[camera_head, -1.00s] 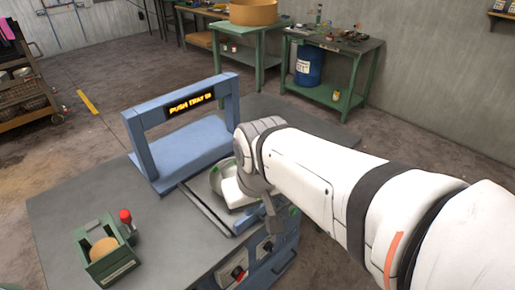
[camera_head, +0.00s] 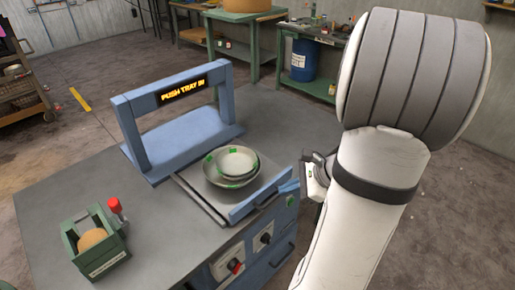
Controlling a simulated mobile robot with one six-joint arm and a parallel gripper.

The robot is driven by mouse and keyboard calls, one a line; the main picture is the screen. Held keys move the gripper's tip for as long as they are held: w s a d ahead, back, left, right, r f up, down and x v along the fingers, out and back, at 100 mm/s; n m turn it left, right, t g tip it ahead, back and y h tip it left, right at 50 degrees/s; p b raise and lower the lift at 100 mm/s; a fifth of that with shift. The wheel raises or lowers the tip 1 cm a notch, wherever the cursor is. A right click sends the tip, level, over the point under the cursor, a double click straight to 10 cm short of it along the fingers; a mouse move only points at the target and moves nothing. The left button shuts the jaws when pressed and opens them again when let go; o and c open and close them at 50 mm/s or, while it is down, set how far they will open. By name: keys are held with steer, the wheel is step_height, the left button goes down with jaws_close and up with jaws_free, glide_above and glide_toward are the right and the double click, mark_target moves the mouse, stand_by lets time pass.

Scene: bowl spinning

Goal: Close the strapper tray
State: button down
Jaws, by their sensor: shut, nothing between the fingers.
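The blue strapper (camera_head: 127,115) is an arch on the bench with a sign reading "PUSH TRAY IN". Its tray (camera_head: 195,197) is pulled out toward the front right and has a blue front panel with a dark handle (camera_head: 266,197). Stacked grey bowls (camera_head: 212,176) with green marks sit on the tray. My gripper (camera_head: 309,170) is just right of the tray front, apparently apart from it. It is shut and empty. My arm hides part of it, and the fingertips are hard to make out.
A green box (camera_head: 99,262) with a tan roll and a red-knobbed handle (camera_head: 115,207) stands at the bench's left. Knobs (camera_head: 235,266) are on the bench front below the tray. The grey bench top (camera_head: 165,240) is clear around the strapper's left side.

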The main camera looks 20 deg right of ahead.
steer(key=s+d+f+m+t+h+b, duration=0.15)
steer(key=d+f+m+t, duration=0.4)
steer(key=d+m, duration=0.6)
steer(key=n, duration=0.2)
glide_toward(285, 180)
step_height(285, 180, down, 2)
steer(key=w+a, duration=0.2)
steer(key=shift+w+a+g+h+p, duration=0.1)
steer(key=shift+w+g+h+p, duration=0.15)
steer(key=shift+w, duration=0.25)
steer(key=shift+w+a+h+p, duration=0.1)
steer(key=shift+w+h, duration=0.2)
steer(key=shift+w, duration=0.15)
steer(key=shift+w+a+f, duration=0.1)
steer(key=shift+w+a, duration=0.1)
steer(key=shift+w, duration=0.45)
